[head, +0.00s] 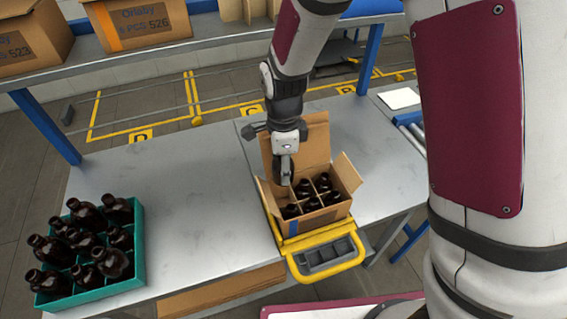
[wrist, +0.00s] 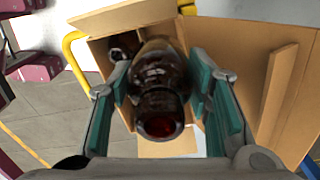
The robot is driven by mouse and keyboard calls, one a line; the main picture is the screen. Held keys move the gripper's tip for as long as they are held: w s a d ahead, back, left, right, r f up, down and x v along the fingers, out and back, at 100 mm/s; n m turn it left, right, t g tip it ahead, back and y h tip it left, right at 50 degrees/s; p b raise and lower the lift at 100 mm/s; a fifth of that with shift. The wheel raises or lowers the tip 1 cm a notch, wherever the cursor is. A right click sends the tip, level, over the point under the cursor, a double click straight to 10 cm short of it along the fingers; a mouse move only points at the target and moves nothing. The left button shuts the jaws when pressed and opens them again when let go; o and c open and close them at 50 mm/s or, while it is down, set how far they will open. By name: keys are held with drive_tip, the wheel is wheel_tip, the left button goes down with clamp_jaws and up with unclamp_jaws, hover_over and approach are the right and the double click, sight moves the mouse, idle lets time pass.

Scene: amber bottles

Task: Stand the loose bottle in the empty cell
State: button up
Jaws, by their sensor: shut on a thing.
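My gripper (head: 285,172) is over the back left part of an open cardboard carton (head: 330,214). In the wrist view its teal-padded fingers are shut on a dark amber bottle (wrist: 160,88), with the mouth facing the camera. The carton has dividers, and several dark bottles (head: 308,188) stand in its cells. The wrist view shows the carton's wall (wrist: 98,62) and another bottle (wrist: 124,45) inside, beside the held one. The held bottle's lower end is hidden in the wrist view, so I cannot tell how deep it is. The empty cell is not clearly visible.
The carton's flaps stand open around it, with a tall one (head: 312,142) at the back. A yellow-framed holder (head: 322,250) is at its front. A teal crate (head: 92,293) of several bottles stands at the left. The grey table (head: 190,185) between is clear.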

wheel_tip(320, 180, down, 3)
drive_tip(key=shift+w+r+b, duration=0.15)
drive_tip(key=shift+r+b, duration=0.05)
drive_tip(key=shift+b, duration=0.6)
drive_tip(key=shift+o, duration=0.2)
drive_tip(key=shift+s+d+f+b, duration=0.15)
drive_tip(key=shift+f+b, duration=0.15)
drive_tip(key=shift+f, duration=0.9)
drive_tip(key=shift+s+a+f+b, duration=0.1)
drive_tip(key=shift+f+b, duration=0.15)
drive_tip(key=shift+f, duration=0.95)
drive_tip(key=shift+s+f, duration=0.1)
drive_tip(key=shift+f, duration=0.4)
drive_tip(key=c, duration=0.3)
drive_tip(key=shift+s+d+f, duration=0.1)
drive_tip(key=shift+s+f, duration=0.05)
clamp_jaws()
drive_tip(key=o, duration=2)
unclamp_jaws()
drive_tip(key=shift+f, duration=0.1)
drive_tip(key=shift+c, duration=0.2)
drive_tip(key=shift+w+r, duration=0.2)
drive_tip(key=shift+w, duration=0.05)
